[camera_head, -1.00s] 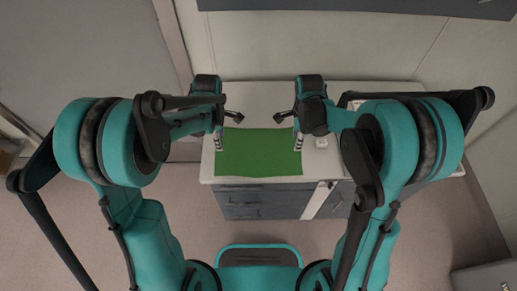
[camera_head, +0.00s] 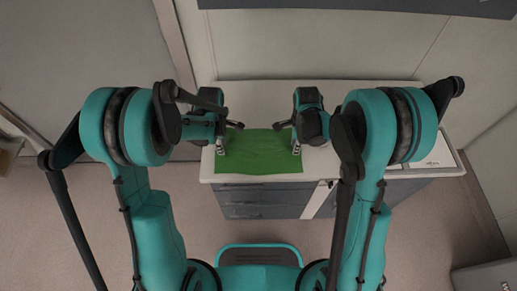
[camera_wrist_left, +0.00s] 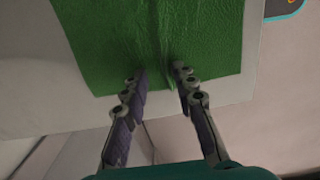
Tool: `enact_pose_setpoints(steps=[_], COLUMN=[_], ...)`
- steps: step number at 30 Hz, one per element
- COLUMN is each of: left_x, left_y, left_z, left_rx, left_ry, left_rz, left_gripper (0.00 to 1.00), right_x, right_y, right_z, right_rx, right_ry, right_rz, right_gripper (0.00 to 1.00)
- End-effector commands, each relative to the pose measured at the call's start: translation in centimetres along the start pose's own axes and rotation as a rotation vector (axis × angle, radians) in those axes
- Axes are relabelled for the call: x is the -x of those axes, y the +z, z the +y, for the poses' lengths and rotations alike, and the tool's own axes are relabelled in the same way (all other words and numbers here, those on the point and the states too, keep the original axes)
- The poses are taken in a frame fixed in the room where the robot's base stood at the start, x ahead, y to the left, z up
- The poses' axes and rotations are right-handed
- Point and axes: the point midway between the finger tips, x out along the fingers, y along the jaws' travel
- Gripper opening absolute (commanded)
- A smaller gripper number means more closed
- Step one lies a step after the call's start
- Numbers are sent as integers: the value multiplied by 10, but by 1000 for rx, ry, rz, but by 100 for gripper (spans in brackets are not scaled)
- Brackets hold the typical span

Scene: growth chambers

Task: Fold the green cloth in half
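The green cloth (camera_head: 258,158) lies spread out on the white worktop near its front edge. My left gripper (camera_head: 229,136) is at the cloth's left side, and my right gripper (camera_head: 289,136) is at its right side. Both have their fingers spread. In the left wrist view, the fingertips (camera_wrist_left: 160,78) stand apart over the cloth (camera_wrist_left: 205,35) near one of its edges. The cloth shows a raised crease between them. Contact of the right fingers with the cloth is too small to tell.
The white worktop (camera_head: 260,95) is clear behind the cloth, with a wall behind it. Grey drawers (camera_head: 260,203) are below its front. A flat framed panel (camera_head: 435,158) is at the right end of the worktop.

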Motion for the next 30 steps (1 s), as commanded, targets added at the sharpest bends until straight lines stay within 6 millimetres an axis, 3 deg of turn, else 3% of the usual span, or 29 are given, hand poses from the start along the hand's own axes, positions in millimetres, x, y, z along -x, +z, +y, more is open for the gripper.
enact_pose_setpoints(steps=[1,5,23,30], left_x=[0,-2,-2,11], left_y=[0,0,0,0], left_z=[0,0,0,0], left_rx=[0,0,0,0], left_ry=[0,0,0,0], left_rz=[0,0,0,0], left_gripper=[16,0,0,0], right_x=[0,-2,-2,11], right_y=[0,0,0,0], right_z=[0,0,0,0], right_rx=[0,0,0,0], right_ry=[0,0,0,0], right_rz=[0,0,1,0], right_gripper=[16,0,0,0])
